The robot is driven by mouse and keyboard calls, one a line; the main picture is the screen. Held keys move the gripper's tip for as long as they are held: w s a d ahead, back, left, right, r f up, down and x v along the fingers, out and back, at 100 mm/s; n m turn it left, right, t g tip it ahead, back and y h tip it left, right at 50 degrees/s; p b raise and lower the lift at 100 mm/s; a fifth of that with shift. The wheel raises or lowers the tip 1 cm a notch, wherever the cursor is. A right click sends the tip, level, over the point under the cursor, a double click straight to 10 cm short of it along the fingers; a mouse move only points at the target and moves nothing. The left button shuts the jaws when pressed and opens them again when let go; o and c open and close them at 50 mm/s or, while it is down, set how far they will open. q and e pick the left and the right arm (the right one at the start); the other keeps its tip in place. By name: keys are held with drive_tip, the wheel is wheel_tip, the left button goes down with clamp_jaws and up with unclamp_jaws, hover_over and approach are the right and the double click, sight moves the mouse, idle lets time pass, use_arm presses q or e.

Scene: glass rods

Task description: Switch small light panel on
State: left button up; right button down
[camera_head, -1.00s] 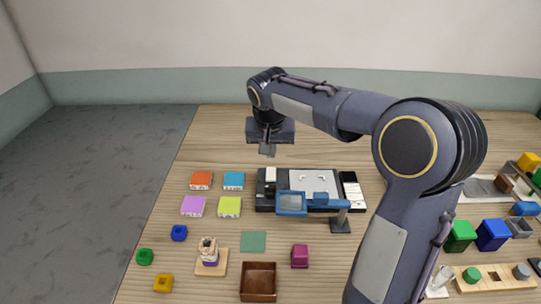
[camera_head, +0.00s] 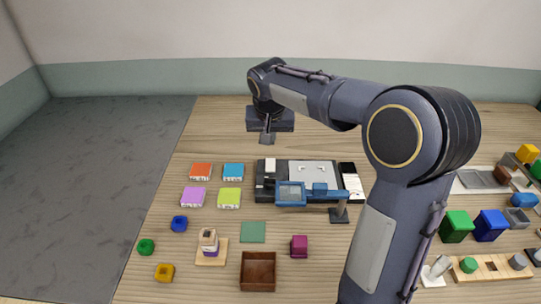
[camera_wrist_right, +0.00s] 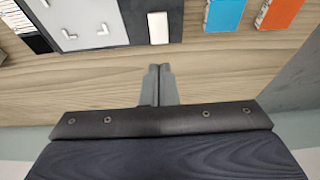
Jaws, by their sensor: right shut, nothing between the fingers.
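The light panel (camera_head: 312,173) is a pale plate with small angled marks, set in a black base behind the blue-framed magnifier. A white rocker-like block (camera_head: 270,166) sits at the left end of this base. In the right wrist view the pale plate (camera_wrist_right: 88,22) is at the upper left, with the white block (camera_wrist_right: 158,28) beside it. My right gripper (camera_head: 267,139) is shut and empty above the table behind the base. Its fingertips (camera_wrist_right: 160,69) point toward the white block, with bare wood between. My left gripper is out of view.
A blue-framed magnifier (camera_head: 291,195) stands in front of the panel. A black-and-white card (camera_head: 351,182) lies at its right. Orange (camera_head: 201,172) and blue (camera_head: 233,172) boxes lie at the left. The wood behind the base is clear.

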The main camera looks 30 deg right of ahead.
sight(271, 161)
drive_tip(key=x, duration=0.8)
drive_tip(key=shift+s+a+f, duration=0.15)
drive_tip(key=shift+s+f, duration=0.1)
drive_tip(key=shift+f, duration=0.15)
drive_tip(key=shift+w+r+p, duration=0.1)
drive_tip(key=shift+r+p, duration=0.05)
drive_tip(key=shift+p, duration=0.35)
drive_tip(key=shift+g+p, duration=0.3)
drive_tip(key=shift+p, duration=0.05)
drive_tip(key=shift+f, duration=0.35)
drive_tip(key=shift+b, duration=0.3)
drive_tip(key=shift+s+a, duration=0.35)
drive_tip(key=shift+s, duration=0.35)
